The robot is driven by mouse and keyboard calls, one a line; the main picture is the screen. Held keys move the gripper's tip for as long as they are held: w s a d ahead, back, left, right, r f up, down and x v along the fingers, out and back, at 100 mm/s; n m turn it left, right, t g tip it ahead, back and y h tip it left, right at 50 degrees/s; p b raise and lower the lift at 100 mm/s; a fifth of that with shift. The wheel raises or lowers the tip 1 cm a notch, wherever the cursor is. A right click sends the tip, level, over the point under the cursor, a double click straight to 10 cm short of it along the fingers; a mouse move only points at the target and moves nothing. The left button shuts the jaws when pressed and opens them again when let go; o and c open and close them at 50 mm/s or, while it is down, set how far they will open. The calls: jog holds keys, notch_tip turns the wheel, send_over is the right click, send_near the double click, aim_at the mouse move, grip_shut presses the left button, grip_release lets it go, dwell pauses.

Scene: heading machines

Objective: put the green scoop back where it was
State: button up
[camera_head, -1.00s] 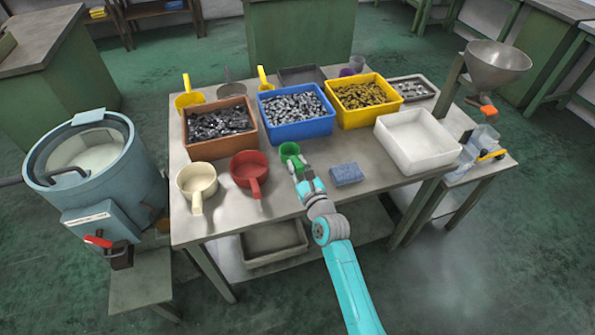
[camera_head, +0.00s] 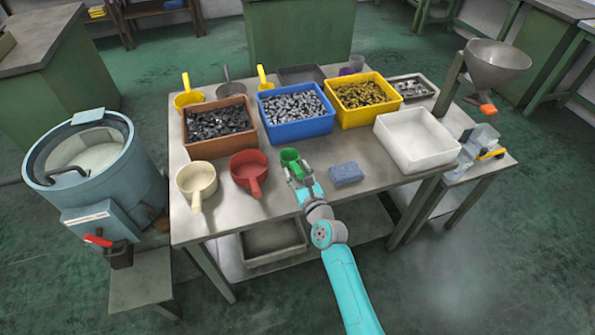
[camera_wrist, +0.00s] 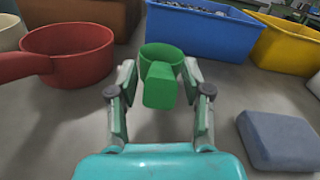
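The green scoop (camera_head: 289,155) is on the grey table in front of the blue bin, right of the red scoop. Its cup looks upright and its handle points toward my gripper (camera_head: 298,184). In the wrist view the green scoop (camera_wrist: 160,83) is between the two fingertips of my gripper (camera_wrist: 160,88). The fingers are spread either side of the handle with a gap on each side. The handle hides part of the cup, and I cannot tell whether a fingertip touches the cup's rim.
The red scoop (camera_head: 249,171) and cream scoop (camera_head: 197,182) stand to the left. A blue sponge (camera_head: 346,174) lies close on the right. The brown bin (camera_head: 198,150), blue bin (camera_head: 297,131) and yellow bin (camera_head: 368,119) stand behind; a white bin (camera_head: 416,155) is farther right.

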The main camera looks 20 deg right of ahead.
jog(key=shift+r, duration=0.15)
jog(key=s, duration=1.2)
jog(key=shift+d, duration=0.4)
jog(key=s+f+n+g+h, duration=0.25)
jog(key=s+n, duration=1.35)
jog(key=s, duration=0.9)
jog(key=s+r+n, duration=0.4)
jog(key=s+n, duration=0.4)
jog(key=s+r+n+y, duration=0.1)
jog(key=s+r+n, duration=0.3)
jog(key=s+n, duration=0.4)
jog(key=shift+s+a+r+n+g, duration=0.35)
jog(key=shift+s+a+r+n, duration=0.05)
jog(key=shift+n, duration=0.2)
